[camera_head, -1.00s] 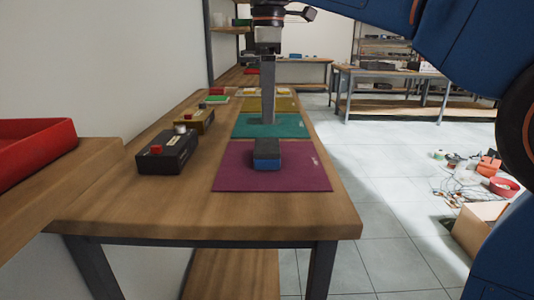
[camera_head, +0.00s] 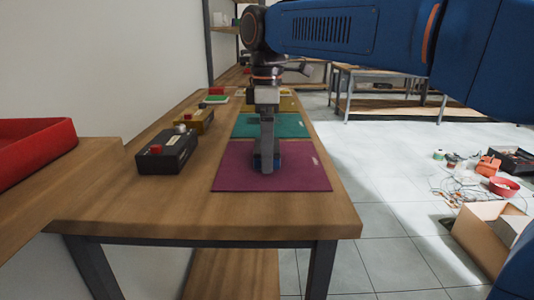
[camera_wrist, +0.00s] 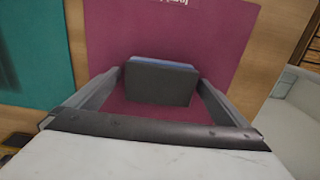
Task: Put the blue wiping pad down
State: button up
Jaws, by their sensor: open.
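The blue wiping pad (camera_wrist: 160,82) lies on the magenta mat (camera_head: 230,180). It has a dark grey face and a blue edge in the wrist view. In the head view only a bit of its blue (camera_head: 279,160) shows beside the fingers. My gripper (camera_head: 267,166) is lowered over the mat.
A teal mat (camera_head: 285,126) and a yellow mat (camera_head: 288,103) lie farther along the bench. A black box with a red button (camera_head: 168,152) and a yellow box (camera_head: 195,120) stand at left. A red tray (camera_head: 35,150) is nearer left. The bench's front strip is bare.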

jog(key=c, duration=1.2)
